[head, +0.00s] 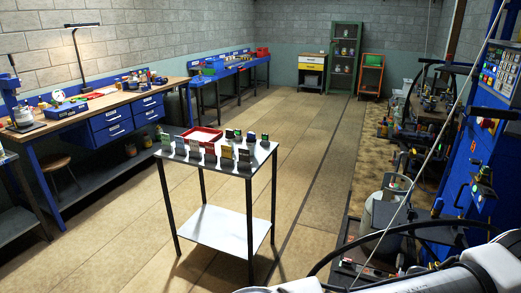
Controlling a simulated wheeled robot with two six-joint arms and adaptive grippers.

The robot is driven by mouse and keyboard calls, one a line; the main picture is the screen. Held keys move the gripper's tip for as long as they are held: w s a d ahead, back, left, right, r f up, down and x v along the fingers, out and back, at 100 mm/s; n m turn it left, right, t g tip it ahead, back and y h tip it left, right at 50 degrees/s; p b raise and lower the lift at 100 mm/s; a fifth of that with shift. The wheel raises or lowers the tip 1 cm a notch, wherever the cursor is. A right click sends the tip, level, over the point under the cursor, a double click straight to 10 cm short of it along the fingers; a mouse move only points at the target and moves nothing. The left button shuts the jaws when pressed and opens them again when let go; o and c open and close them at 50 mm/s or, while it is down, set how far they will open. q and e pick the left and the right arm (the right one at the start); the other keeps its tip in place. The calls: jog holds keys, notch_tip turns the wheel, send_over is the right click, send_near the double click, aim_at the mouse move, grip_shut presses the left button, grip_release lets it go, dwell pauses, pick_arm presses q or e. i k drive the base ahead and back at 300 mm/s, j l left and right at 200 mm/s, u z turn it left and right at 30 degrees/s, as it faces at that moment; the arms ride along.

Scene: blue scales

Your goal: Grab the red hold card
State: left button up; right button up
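A small metal-topped table (178,158) stands in the middle of the head view, with a lower white shelf. Several small upright card-like items stand along its top. One near the middle of the front row looks red (210,153); it may be the red hold card, but it is too small to read. A shallow red tray (203,134) lies behind that row. Neither of my grippers shows in this view, so I cannot tell their state.
A long wooden workbench (120,97) with blue drawers runs along the left wall. A blue machine panel (472,165) and cluttered equipment fill the right side. A green shelf (345,62) stands at the back. The floor left of and behind the small table is mostly clear.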

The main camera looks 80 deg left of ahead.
aim_at(209, 148)
jog(key=u, duration=0.45)
jog(key=j+u, duration=0.1)
jog(key=u, duration=0.75)
jog(key=j+u, duration=0.15)
jog(key=u, duration=0.75)
jog(key=j+u, duration=0.1)
jog(key=u, duration=0.75)
jog(key=i+z, duration=0.1)
jog(key=z, duration=0.4)
